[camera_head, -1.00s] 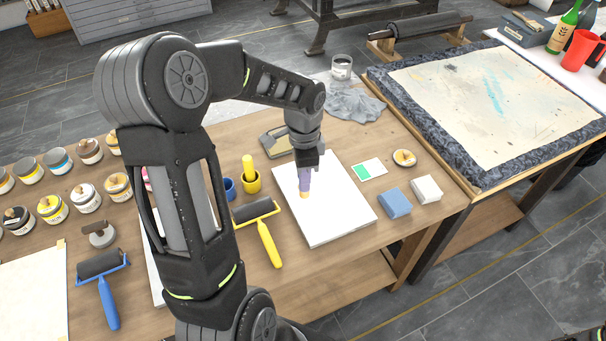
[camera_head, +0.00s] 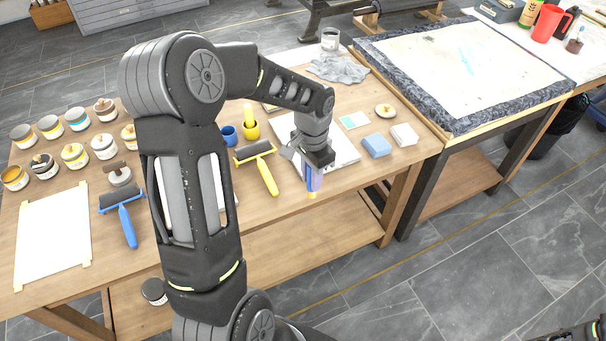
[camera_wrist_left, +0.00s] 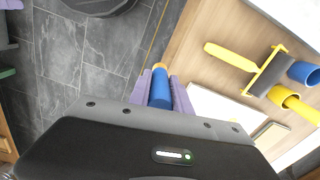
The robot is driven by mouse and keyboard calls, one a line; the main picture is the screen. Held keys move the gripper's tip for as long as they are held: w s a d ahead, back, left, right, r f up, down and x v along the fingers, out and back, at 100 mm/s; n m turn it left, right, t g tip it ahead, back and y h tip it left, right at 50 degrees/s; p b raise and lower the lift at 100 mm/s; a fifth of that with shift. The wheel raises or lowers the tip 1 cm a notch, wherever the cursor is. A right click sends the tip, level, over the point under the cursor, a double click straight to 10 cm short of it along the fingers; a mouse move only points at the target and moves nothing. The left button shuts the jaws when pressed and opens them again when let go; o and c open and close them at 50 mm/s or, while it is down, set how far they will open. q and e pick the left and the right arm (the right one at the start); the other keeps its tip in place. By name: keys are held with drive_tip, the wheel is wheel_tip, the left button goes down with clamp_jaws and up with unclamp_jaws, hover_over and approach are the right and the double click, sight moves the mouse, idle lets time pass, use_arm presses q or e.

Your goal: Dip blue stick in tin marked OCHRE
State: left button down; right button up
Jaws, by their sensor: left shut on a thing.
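My left gripper (camera_head: 314,178) is shut on a blue stick (camera_head: 309,181) with a yellow-orange end. It holds the stick near the front edge of the table, in front of the white slab (camera_head: 345,150). In the left wrist view the blue stick (camera_wrist_left: 160,92) sits between the purple fingertips (camera_wrist_left: 160,84). Several small tins stand at the table's left, including a yellow-banded tin (camera_head: 74,154) and an orange-banded tin (camera_head: 15,177). Their labels are too small to read, so I cannot tell which says OCHRE. My right gripper's fingers are not visible.
A blue cup (camera_head: 229,136) and a yellow cup (camera_head: 252,131) with a yellow stick stand behind a yellow-handled roller (camera_head: 266,175). A blue-handled roller (camera_head: 126,222) and a taped white sheet (camera_head: 54,236) lie left. Blue (camera_head: 376,146) and white blocks (camera_head: 404,135) lie right.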

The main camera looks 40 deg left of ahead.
use_arm(q)
drive_tip(key=w+d+f+n, duration=0.1)
drive_tip(key=d+f, duration=0.3)
drive_tip(key=d, duration=0.3)
drive_tip(key=w+d+f+n, duration=0.2)
drive_tip(key=d+f, duration=0.2)
drive_tip(key=d, duration=0.4)
drive_tip(key=shift+f+n, duration=0.15)
drive_tip(key=shift+n, duration=0.15)
drive_tip(key=shift+a, duration=0.1)
